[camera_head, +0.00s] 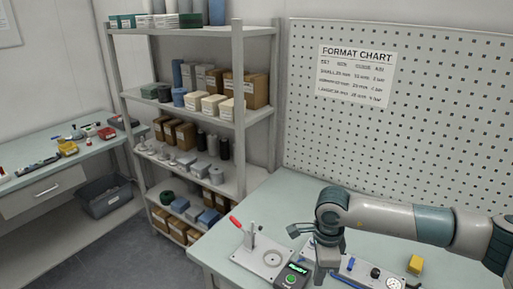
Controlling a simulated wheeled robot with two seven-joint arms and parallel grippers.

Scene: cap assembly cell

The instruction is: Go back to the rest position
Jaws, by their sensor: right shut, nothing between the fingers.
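My right arm reaches in from the right over the near workbench (222,240). Its right gripper (320,279) points down, shut with nothing between the fingers, beside a small dark control box (291,276) with a lit green display and a green button. I cannot tell whether the fingertips touch anything below. My left gripper is out of view.
A metal plate fixture (264,261) with a red-handled lever stands left of the gripper. A pegboard (440,110) rises behind; a loaded shelf rack (238,100) stands left.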

